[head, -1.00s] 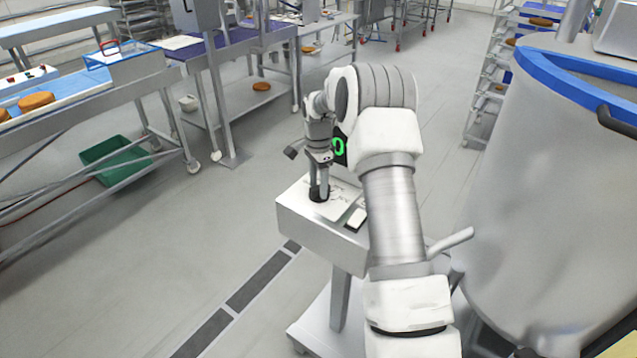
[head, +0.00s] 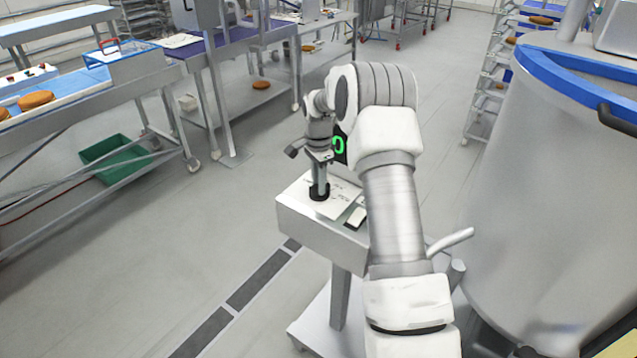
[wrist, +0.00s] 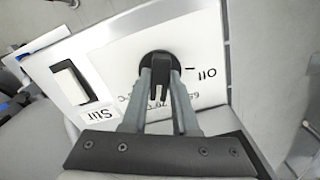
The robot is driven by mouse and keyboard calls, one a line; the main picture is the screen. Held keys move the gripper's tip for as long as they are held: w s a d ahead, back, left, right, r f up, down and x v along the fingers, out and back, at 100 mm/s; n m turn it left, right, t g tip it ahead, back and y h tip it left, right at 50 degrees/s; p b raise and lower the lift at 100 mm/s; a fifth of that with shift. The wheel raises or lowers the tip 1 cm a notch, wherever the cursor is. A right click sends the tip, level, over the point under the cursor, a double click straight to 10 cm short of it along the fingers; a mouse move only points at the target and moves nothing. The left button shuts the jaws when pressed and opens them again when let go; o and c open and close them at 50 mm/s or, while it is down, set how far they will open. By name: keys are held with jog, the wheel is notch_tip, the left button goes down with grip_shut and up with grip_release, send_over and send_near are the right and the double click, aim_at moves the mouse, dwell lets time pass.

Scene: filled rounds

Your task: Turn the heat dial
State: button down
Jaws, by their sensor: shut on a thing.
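The black heat dial (wrist: 157,65) sits on a white panel (wrist: 115,52) with printed marks around it. In the head view the dial (head: 319,196) shows as a dark round base on top of the grey control box (head: 315,232). My gripper (wrist: 160,84) points down at the dial and is shut on its raised grip. In the head view my gripper (head: 319,185) stands upright over the dial. Part of the dial and some of the marks are hidden by the fingers.
A rocker switch (wrist: 70,82) labelled "Stir" lies beside the dial. A green-lit display (head: 339,146) stands partly hidden behind my arm. A large grey kettle (head: 560,200) with a blue rim fills the right. Open floor (head: 160,260) lies to the left.

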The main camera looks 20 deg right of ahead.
jog(key=n+b, duration=0.1)
jog(key=n, duration=0.3)
jog(key=shift+n+b, duration=0.4)
jog(key=n+b, duration=0.1)
jog(key=n, duration=0.9)
jog(key=shift+d+r, duration=0.1)
jog(key=n, duration=0.4)
jog(key=shift+n, duration=0.4)
jog(key=c, duration=0.7)
grip_release()
jog(key=shift+b, duration=0.3)
